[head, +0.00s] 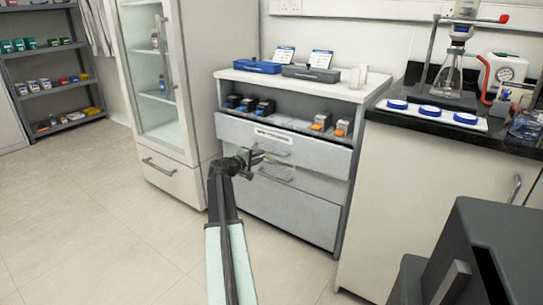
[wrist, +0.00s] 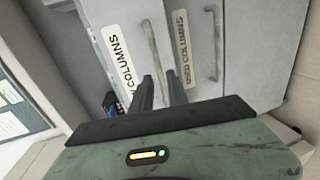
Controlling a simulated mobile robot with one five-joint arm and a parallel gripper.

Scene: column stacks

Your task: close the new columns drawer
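The new columns drawer (head: 320,157) is the top drawer of a grey and white cabinet. Its front seems to stand out a little from the cabinet. In the wrist view its white label (wrist: 122,66), partly cut off, reads COLUMNS, and its curved handle (wrist: 152,47) runs down between my fingers. My gripper (head: 246,158) is in front of the left part of the drawers; in the wrist view its two dark fingers (wrist: 161,90) are apart near the handle's end. I cannot tell whether they touch it.
The used columns drawer (wrist: 240,50) is below, with its own label (wrist: 184,50) and handle (wrist: 214,42). A bottom drawer (head: 290,213) looks shut. Small boxes (head: 265,107) stand on the open shelf above. A glass-door cabinet (head: 160,80) stands left, a bench (head: 425,175) right. Floor (head: 130,225) is clear left.

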